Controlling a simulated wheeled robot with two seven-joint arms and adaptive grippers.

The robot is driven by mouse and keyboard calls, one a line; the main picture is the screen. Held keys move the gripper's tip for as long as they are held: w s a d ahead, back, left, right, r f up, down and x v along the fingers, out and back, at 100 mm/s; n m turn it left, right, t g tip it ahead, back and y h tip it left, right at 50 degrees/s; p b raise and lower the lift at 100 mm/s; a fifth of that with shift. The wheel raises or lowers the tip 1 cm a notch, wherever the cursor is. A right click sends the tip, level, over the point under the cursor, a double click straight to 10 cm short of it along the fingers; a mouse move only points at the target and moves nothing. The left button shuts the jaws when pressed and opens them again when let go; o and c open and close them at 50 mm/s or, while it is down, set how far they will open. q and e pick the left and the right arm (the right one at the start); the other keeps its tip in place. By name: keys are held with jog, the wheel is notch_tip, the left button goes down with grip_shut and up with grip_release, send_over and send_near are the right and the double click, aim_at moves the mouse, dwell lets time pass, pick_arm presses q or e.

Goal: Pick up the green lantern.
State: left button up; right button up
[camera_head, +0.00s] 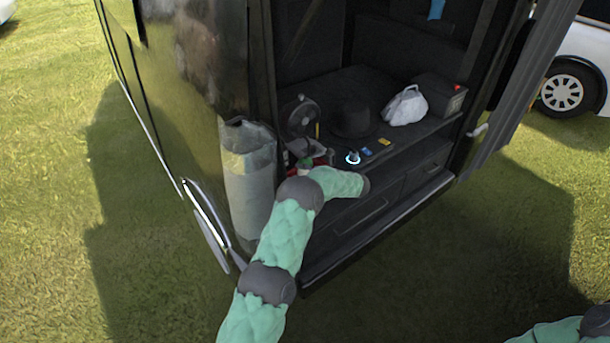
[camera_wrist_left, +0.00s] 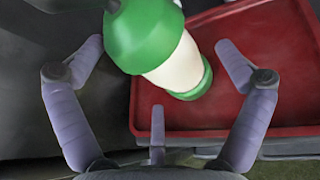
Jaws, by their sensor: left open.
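The green lantern (camera_wrist_left: 165,45) has green ends and a white middle. In the left wrist view its wide green end is nearest the camera and its smaller green end is over a red tray (camera_wrist_left: 285,92). In the head view, a small part of the lantern (camera_head: 306,162) shows above my left arm on the vehicle's shelf. My left gripper (camera_wrist_left: 158,46) is open, its fingers on either side of the lantern with gaps. I cannot tell how far apart they are in depth. The arm hides this gripper in the head view. My right gripper is out of view.
The shelf is inside a dark open vehicle. It holds a fan (camera_head: 300,115), a black hat (camera_head: 352,118), a white bag (camera_head: 405,106) and small items. A grey-green roll (camera_head: 249,180) stands at the left doorway edge. Grass lies around the vehicle.

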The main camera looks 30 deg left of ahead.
pick_arm(q)
jog(key=shift+w+a+f, duration=0.1)
jog(key=shift+a, duration=0.4)
jog(key=c, duration=1.3)
